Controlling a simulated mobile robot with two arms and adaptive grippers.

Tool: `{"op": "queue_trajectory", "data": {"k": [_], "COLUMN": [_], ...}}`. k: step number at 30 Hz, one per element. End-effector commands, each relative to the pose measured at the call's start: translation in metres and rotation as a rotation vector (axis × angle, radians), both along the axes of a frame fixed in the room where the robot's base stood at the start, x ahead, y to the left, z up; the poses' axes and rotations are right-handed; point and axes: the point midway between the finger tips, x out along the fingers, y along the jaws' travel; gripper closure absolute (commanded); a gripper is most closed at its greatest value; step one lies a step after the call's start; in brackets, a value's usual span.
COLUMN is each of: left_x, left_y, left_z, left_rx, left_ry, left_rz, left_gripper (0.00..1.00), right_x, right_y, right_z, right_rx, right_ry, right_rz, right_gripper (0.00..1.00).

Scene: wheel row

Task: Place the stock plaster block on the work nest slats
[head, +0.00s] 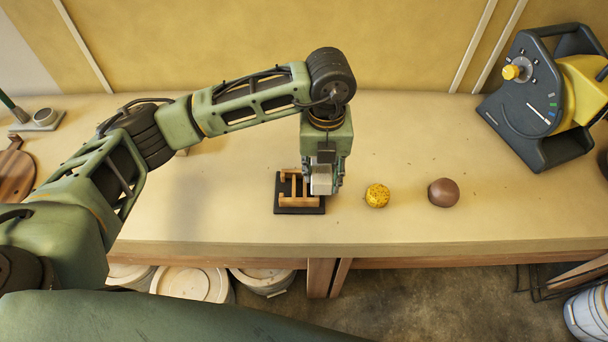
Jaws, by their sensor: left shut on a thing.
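My left gripper (323,184) points down over the bench and is shut on a pale grey-white block, the stock plaster block (321,181). The work nest (283,209) is a dark square base with light wooden slats (299,201) on it. The block is over the right part of the nest. I cannot tell whether it touches the slats, as the gripper and block hide part of the nest. My right gripper is not in view.
A yellow speckled ball (377,195) and a brown ball (443,192) lie right of the nest. A dark machine with a yellow knob (530,95) stands at the far right. A round wooden board (15,175) is at the far left. The bench between the balls and machine is clear.

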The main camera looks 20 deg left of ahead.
Motion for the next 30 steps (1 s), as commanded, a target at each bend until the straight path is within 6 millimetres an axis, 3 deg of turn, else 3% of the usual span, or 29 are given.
{"op": "queue_trajectory", "data": {"k": [3, 10, 14, 22, 30], "left_x": [0.011, 0.027, 0.029, 0.029, 0.029], "left_y": [0.027, 0.056, 0.06, 0.06, 0.06], "left_z": [-0.013, -0.036, -0.043, -0.077, -0.081], "left_rx": [0.003, 0.0, -0.001, -0.001, -0.002], "left_ry": [0.004, 0.001, 0.001, 0.001, -0.001], "left_rz": [0.005, -0.001, -0.002, -0.001, -0.003], "left_gripper": [0.95, 0.95, 0.95, 0.95, 0.95], "right_x": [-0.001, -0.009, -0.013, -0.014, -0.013], "right_y": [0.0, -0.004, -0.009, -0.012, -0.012], "right_z": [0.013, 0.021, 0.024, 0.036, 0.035], "right_rx": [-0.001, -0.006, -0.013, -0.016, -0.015], "right_ry": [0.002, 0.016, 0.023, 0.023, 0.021], "right_rz": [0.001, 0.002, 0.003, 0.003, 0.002], "right_gripper": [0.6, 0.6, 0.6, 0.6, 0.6]}}
